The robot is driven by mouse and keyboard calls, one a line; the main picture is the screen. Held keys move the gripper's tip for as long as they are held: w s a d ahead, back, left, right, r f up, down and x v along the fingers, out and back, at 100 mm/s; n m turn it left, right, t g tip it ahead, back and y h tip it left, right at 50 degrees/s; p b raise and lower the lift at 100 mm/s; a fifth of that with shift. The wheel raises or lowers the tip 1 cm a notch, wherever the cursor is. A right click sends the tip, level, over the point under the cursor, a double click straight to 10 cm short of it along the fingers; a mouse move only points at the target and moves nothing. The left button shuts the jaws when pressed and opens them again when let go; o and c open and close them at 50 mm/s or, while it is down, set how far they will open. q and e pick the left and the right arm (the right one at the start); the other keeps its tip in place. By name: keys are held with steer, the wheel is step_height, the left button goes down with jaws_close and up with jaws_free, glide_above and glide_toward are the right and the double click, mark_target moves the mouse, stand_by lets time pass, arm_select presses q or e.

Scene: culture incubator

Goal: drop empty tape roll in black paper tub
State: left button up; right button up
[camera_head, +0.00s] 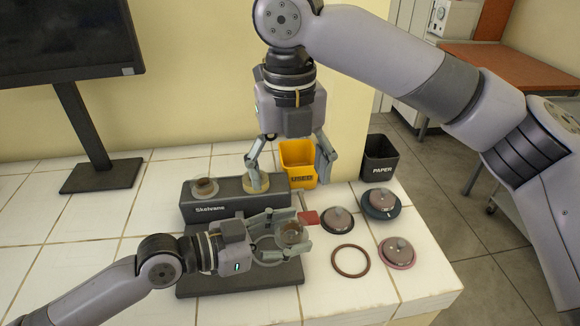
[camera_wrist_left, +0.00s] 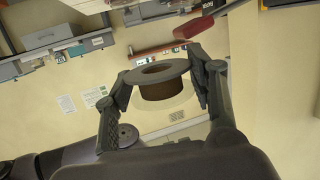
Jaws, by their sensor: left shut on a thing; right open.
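My left gripper (camera_head: 294,234) is shut on a small roll (camera_head: 290,232) with a brown core and a pale, see-through rim. In the left wrist view the roll (camera_wrist_left: 163,88) sits between both fingers, with a grey flange on one side. Whether it touches the dispenser below cannot be told. The black tub marked PAPER (camera_head: 380,160) stands at the back right corner of the table, apart from both grippers. My right gripper (camera_head: 289,172) is open, its fingers spread above the back of the grey dispenser, in front of the yellow tub.
The yellow tub (camera_head: 298,160) stands left of the black one. The grey dispenser marked Skelvane (camera_head: 215,213) carries other rolls. Several knobbed discs (camera_head: 337,221) and a brown ring (camera_head: 350,261) lie to the right. A monitor (camera_head: 65,40) stands at back left. The table's left side is clear.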

mark_target(291, 227)
step_height(291, 227, down, 12)
stand_by(0.5)
steer(key=shift+c, duration=0.2)
steer(key=shift+s, duration=0.1)
steer(key=c, duration=1.2)
arm_select(q)
steer(key=o, duration=1.2)
arm_select(e)
steer(key=shift+c, duration=0.5)
